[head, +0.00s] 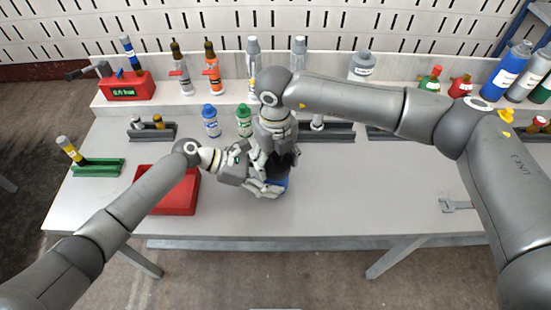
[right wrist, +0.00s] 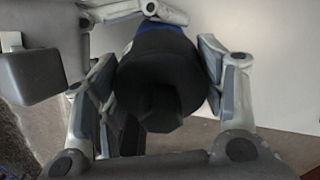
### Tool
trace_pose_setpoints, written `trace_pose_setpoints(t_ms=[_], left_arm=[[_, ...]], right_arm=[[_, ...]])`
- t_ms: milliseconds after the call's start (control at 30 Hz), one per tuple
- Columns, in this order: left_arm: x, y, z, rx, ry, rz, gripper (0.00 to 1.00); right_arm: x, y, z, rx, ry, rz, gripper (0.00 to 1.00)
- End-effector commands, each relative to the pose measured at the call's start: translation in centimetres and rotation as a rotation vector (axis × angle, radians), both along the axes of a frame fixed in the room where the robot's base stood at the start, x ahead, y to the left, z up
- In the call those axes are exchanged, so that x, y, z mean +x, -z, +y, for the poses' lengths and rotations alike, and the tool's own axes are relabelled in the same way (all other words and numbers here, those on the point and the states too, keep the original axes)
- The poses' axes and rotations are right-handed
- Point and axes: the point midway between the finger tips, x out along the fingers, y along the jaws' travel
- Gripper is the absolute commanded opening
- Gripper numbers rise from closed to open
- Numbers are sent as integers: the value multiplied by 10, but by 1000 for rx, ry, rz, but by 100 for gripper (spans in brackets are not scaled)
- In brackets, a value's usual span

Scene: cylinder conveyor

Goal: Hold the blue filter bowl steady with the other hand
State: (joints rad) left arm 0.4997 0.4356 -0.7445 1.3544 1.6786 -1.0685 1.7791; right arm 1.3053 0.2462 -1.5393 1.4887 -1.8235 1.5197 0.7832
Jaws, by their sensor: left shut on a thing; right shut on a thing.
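The blue filter bowl (head: 279,185) stands near the front middle of the table, mostly hidden by my grippers. In the right wrist view a strip of its blue (right wrist: 153,25) shows beyond a black top part (right wrist: 157,82). My left gripper (head: 266,188) comes from the left, low down, and is shut on the blue bowl. My right gripper (head: 280,158) is above it, pointing down. In the right wrist view the right fingers (right wrist: 162,85) are on both sides of the black part and shut on it. The exact finger contacts are partly hidden.
A red tray (head: 170,208) lies left of the bowl, under my left arm. Blue-capped (head: 211,121) and green-capped (head: 244,121) bottles stand just behind my grippers. A wrench (head: 457,205) lies at right. The table between bowl and wrench is clear.

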Motion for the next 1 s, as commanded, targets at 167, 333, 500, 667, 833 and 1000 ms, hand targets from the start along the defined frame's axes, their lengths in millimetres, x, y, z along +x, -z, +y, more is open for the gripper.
trace_pose_setpoints(t_ms=[167,333,500,667,833,1000], left_arm=[[0,0,0,1,0,1,31],[0,0,0,0,0,1,31],[0,0,0,1,0,1,31],[0,1,0,1,0,1,31],[0,1,0,1,0,1,31],[0,1,0,1,0,1,31]], right_arm=[[0,0,0,0,0,0,20],[0,-2,0,0,0,0,20],[0,-8,0,0,0,-1,20],[0,-14,0,0,0,-1,20],[0,-17,0,0,1,0,20],[0,-21,0,0,1,-1,20]])
